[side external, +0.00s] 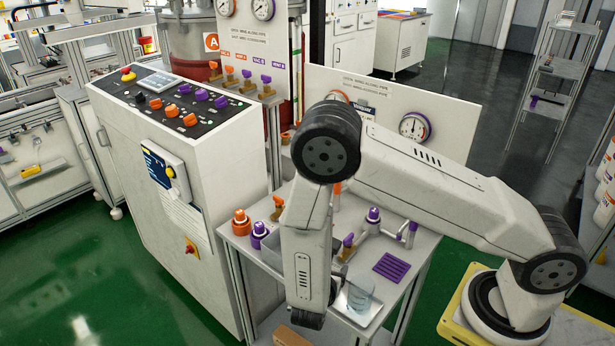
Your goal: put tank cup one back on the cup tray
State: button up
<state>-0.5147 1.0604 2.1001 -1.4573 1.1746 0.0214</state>
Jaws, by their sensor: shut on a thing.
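A clear cup (361,291) shows just right of my lowest arm link, over a pale tray (352,312) at the front of the small grey table. I cannot read a number on the cup. My gripper (341,276) is mostly hidden by my wrist, with only a small dark part showing beside the cup. It is shut on the cup, which looks upright. I cannot tell whether the cup's base touches the tray.
Orange (241,223) and purple (259,235) valve fittings stand at the table's left. A purple slotted mat (391,267) lies to the right. A white control cabinet (185,190) rises at left, and a gauge panel (440,120) stands behind the table.

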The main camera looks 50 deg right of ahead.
jog(key=shift+f, duration=0.35)
jog(key=o, duration=1.2)
jog(key=shift+r, duration=0.1)
jog(key=shift+r, duration=0.1)
jog(key=v, duration=1.2)
jog(key=shift+d, duration=0.1)
